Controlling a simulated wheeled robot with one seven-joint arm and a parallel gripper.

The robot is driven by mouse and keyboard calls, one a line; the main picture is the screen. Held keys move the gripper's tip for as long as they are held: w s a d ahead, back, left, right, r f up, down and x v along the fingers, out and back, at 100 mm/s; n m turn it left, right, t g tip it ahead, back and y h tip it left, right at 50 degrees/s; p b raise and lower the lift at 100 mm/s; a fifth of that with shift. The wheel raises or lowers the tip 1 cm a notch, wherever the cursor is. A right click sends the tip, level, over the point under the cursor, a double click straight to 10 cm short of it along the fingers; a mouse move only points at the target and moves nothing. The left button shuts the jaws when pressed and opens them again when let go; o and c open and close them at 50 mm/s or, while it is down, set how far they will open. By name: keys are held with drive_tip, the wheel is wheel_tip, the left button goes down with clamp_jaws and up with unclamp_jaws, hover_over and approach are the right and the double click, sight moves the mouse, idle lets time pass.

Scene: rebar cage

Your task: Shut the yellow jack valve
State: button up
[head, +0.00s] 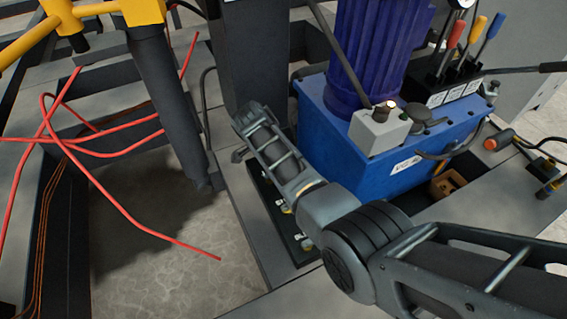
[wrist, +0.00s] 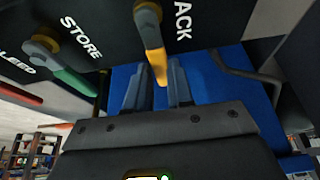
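The yellow jack valve handle (wrist: 154,52) shows in the wrist view, on a dark panel (wrist: 110,22) beside the white letters "ACK"; the word's start is cut off or hidden. The handle hangs from a round grey pivot and points down the picture toward my gripper (wrist: 157,74). My gripper's two grey fingers stand apart, one on each side of the handle's tip. I see a narrow gap around the tip and no clear grip on it. In the head view my arm covers much of the black valve plate (head: 268,205), and I cannot make out the fingertips there.
A green handle (wrist: 75,82) marked STORE and a red handle (wrist: 20,95) marked BLEED are to the left in the wrist view. A blue power unit (head: 340,145) stands right of my arm. Bent red bars (head: 85,145) and a dark post (head: 170,100) are left.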

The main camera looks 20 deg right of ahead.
drive_tip(key=o, duration=0.4)
drive_tip(key=shift+p+v, duration=1.5)
drive_tip(key=shift+v, duration=2.4)
drive_tip(key=shift+r, duration=0.1)
